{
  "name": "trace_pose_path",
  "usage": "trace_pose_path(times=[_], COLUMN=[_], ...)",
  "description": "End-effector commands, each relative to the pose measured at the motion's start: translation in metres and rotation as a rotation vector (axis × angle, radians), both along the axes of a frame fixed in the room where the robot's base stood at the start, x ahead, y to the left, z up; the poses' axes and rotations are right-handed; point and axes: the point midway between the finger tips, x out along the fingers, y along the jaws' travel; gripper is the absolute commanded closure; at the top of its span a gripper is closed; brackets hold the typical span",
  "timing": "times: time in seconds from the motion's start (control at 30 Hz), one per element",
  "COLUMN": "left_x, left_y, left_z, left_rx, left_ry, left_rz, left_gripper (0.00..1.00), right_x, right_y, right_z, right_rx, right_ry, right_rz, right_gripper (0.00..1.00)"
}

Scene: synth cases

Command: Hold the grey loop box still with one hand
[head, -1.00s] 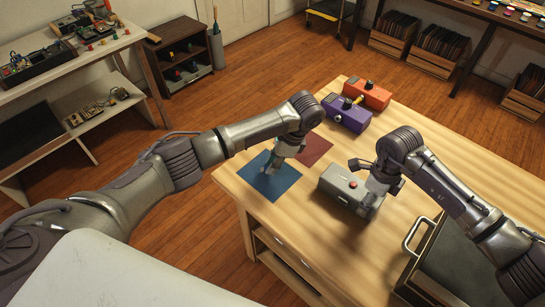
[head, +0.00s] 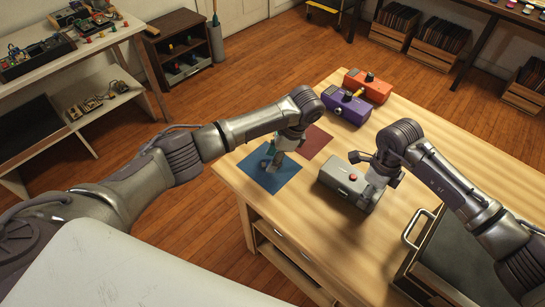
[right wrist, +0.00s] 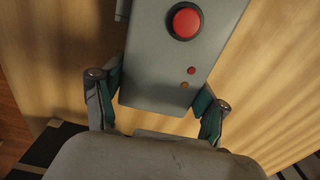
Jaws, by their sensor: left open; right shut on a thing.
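The grey loop box (head: 345,183) stands on the wooden table, with a red button on its top. It also fills the upper middle of the right wrist view (right wrist: 160,65), where the red button and two small dots show. My right gripper (right wrist: 157,108) has one finger on each side of the box's near end and is shut on it. In the head view my right gripper (head: 372,192) is at the box's right end, partly hiding it. My left gripper (head: 270,164) is open and empty over the blue mat (head: 277,183), left of the box and apart from it.
A dark red mat (head: 316,142) lies beside the blue one. A purple box (head: 343,108) and an orange box (head: 370,87) stand at the table's far end. A dark tray with a metal handle (head: 418,228) is at the right front. The table's right back is bare.

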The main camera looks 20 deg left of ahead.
Motion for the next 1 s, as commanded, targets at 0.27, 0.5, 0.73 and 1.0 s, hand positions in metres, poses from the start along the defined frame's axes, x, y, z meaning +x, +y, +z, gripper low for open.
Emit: trace_pose_path(times=[0.27,0.5,0.73,1.0], left_x=[0.008,0.015,0.017,0.017], left_y=[-0.017,-0.031,-0.039,-0.040], left_z=[0.043,0.089,0.109,0.110], left_rx=[-0.004,0.002,0.001,-0.001], left_ry=[-0.004,-0.005,-0.002,0.000], left_rz=[-0.002,-0.002,-0.001,0.000], left_gripper=[0.50,0.50,0.50,0.50], right_x=[-0.001,-0.001,-0.001,-0.001], right_y=[0.000,0.000,0.000,0.000], right_z=[-0.001,-0.001,-0.001,-0.001], right_rx=[-0.001,0.000,0.000,0.000], right_ry=[0.001,0.002,0.002,0.002], right_rz=[0.000,0.000,0.000,0.000], right_gripper=[0.69,0.69,0.69,0.69])
